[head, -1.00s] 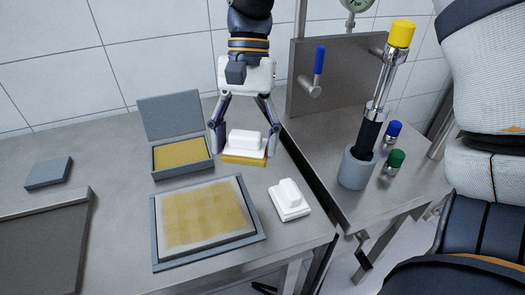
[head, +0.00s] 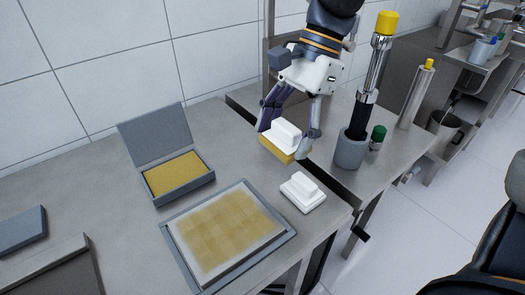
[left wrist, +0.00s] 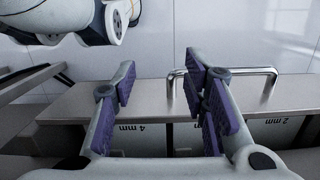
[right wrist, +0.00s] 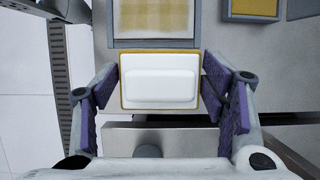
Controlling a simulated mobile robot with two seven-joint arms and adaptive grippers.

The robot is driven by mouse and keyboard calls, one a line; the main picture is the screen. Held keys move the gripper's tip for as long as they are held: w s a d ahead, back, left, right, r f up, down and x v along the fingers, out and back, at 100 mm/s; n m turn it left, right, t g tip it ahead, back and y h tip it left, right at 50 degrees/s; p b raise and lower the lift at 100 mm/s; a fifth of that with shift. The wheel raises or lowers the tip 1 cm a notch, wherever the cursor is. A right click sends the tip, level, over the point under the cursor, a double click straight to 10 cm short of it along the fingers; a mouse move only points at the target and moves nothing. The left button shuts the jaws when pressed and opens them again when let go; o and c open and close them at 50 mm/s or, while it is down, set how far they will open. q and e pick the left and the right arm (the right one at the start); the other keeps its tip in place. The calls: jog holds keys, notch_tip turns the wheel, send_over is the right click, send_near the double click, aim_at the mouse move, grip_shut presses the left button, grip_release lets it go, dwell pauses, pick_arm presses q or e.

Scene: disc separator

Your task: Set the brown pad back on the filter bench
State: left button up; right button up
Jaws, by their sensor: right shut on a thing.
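The brown pad (head: 275,150) is a white block with a raised grip on top and a yellow-brown layer underneath. My right gripper (head: 290,128) is shut on its white sides, near the right edge of the grey filter bench (head: 95,180). In the right wrist view the pad (right wrist: 160,82) sits level between the two fingers (right wrist: 160,95); its gap from the bench is hard to judge. My left gripper (left wrist: 165,95) is open and empty in the left wrist view, in front of drawers marked 4 mm and 2 mm.
A white pad (head: 302,192) stands on the bench beside a framed yellow sheet (head: 228,230). An open grey box (head: 178,175) with a yellow inside is behind. A gap separates the right bench, which holds a grey cup (head: 350,150) with a yellow-capped tool.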

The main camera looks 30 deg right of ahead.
jog(key=w+d+f, duration=0.1)
jog(key=w+f, duration=0.4)
jog(key=w, duration=0.3)
jog(key=b, duration=0.2)
send_over(255, 158)
jog(key=d, duration=0.1)
notch_tip(255, 158, down, 4)
jog(key=shift+d+f, duration=0.1)
jog(key=shift+f, duration=0.05)
pick_arm(q)
jog(key=shift+g, duration=0.6)
jog(key=shift+s+f, duration=1.4)
jog(key=shift+s, duration=0.15)
pick_arm(e)
jog(key=shift+f, duration=1.45)
jog(key=shift+f, duration=0.1)
jog(key=o, duration=1.2)
jog(key=v, duration=1.2)
